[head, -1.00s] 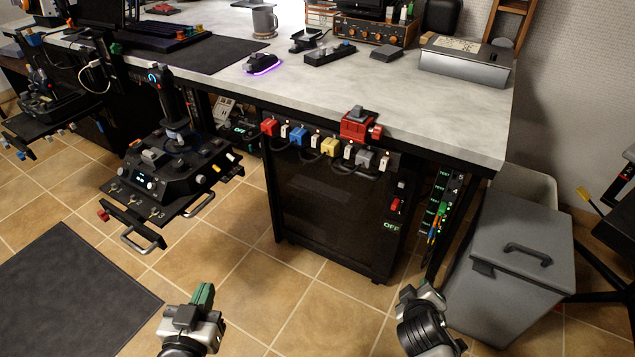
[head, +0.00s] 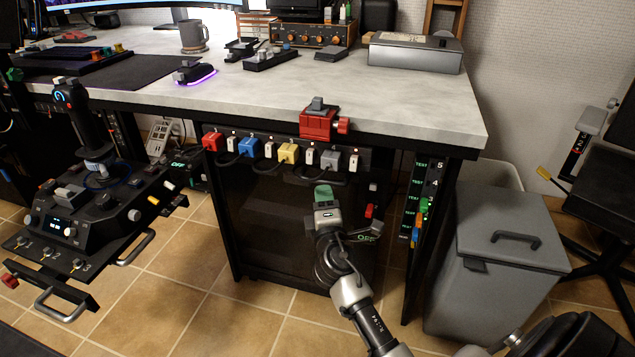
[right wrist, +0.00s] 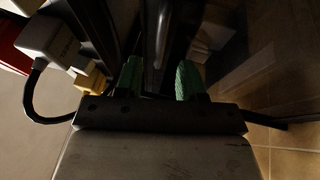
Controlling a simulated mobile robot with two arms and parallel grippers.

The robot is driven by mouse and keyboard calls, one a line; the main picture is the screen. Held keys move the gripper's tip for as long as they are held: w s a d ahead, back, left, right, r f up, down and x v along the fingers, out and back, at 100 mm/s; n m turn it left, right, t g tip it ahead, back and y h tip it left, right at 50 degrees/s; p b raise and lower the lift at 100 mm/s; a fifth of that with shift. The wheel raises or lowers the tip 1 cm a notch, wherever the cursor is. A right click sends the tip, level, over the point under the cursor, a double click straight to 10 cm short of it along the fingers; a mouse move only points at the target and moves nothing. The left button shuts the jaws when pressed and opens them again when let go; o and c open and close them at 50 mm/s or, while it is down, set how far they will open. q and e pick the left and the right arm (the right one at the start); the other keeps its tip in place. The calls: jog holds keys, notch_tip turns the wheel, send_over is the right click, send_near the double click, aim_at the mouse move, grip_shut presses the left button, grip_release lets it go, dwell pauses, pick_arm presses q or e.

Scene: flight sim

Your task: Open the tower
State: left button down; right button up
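The tower (head: 265,225) is a black case with a dark see-through front panel, standing under the right end of the desk. Its panel looks shut. My right gripper (head: 323,193) is in front of the upper right part of that panel, below the row of coloured plugs. In the right wrist view its two green fingertips (right wrist: 160,80) are apart. A shiny bar (right wrist: 158,45) runs between and beyond them, with gaps at both sides. The gripper hides part of the panel in the head view. My left gripper is out of view.
Coloured plugs with cables, including a blue one (head: 249,147), line the desk's underside. A red clamp (head: 318,122) sits on the desk edge. A grey bin (head: 500,265) stands right of the tower, a joystick console (head: 85,215) to the left. Tiled floor in front is open.

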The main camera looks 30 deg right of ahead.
aim_at(321, 179)
jog(key=x, duration=0.6)
jog(key=shift+b, duration=0.4)
jog(key=shift+c, duration=0.3)
grip_shut()
